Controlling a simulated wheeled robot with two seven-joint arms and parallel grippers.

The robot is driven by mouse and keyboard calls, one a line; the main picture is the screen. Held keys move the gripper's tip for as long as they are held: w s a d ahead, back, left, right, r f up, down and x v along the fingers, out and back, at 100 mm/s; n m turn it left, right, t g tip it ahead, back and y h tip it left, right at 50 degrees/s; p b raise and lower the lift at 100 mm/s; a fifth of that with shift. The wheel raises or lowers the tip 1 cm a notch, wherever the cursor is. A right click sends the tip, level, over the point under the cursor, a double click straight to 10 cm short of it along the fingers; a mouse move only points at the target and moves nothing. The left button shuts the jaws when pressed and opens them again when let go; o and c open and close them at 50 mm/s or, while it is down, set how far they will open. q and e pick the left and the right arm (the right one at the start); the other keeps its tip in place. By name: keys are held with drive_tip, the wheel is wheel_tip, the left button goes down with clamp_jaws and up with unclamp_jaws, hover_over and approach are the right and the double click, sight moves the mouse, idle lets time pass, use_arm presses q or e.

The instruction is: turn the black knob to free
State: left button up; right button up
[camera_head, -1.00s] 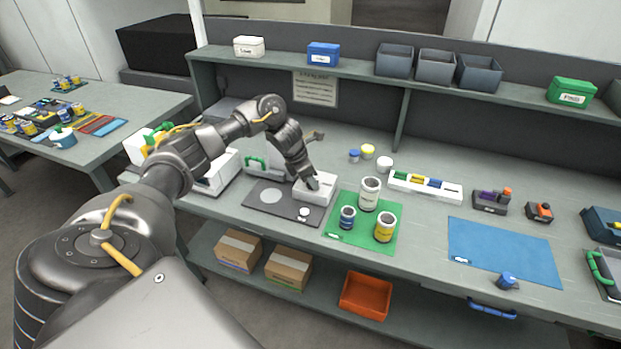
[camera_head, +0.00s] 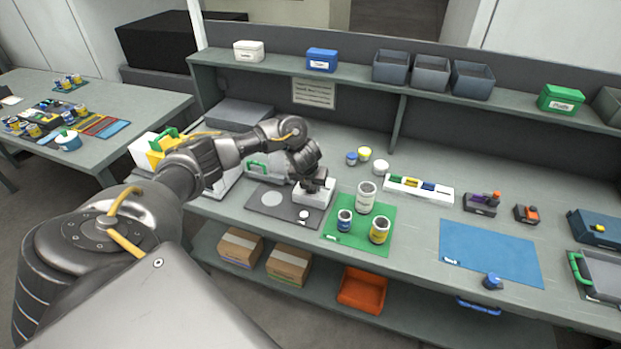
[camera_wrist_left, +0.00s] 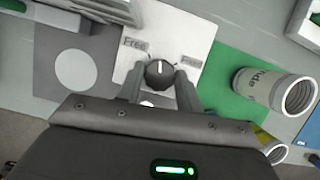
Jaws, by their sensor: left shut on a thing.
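The black knob (camera_wrist_left: 159,73) sits on a white plate (camera_wrist_left: 195,28) in the left wrist view. A white pointer line on the knob points up in that picture, between a label reading "Free" (camera_wrist_left: 134,43) on the left and a blurred label (camera_wrist_left: 191,62) on the right. My left gripper (camera_wrist_left: 160,82) is shut on the knob, one finger on each side of it. In the head view my left gripper (camera_head: 314,185) is over the white box (camera_head: 327,194); it hides the knob there. My right gripper is not in view.
A dark mat (camera_head: 256,206) lies under the box. A white rack (camera_head: 433,193) stands behind. The blue mat (camera_head: 490,250) is bare in its middle.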

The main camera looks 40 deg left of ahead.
use_arm(q)
drive_tip(key=n+p, duration=0.1)
drive_tip(key=n+y+p, duration=0.1)
drive_tip(key=n+p, duration=0.1)
drive_tip(key=n, duration=0.1)
drive_tip(key=shift+w+d+r+g+p, duration=0.1)
drive_tip(key=shift+w+r+g+p, duration=0.05)
drive_tip(key=shift+r+g+p, duration=0.2)
drive_tip(key=shift+f+n+g+y+p, duration=0.2)
drive_tip(key=shift+n+g+y+p, duration=0.2)
drive_tip(key=shift+n+p, duration=0.4)
drive_tip(key=o, duration=1)
drive_tip(key=shift+f, duration=0.1)
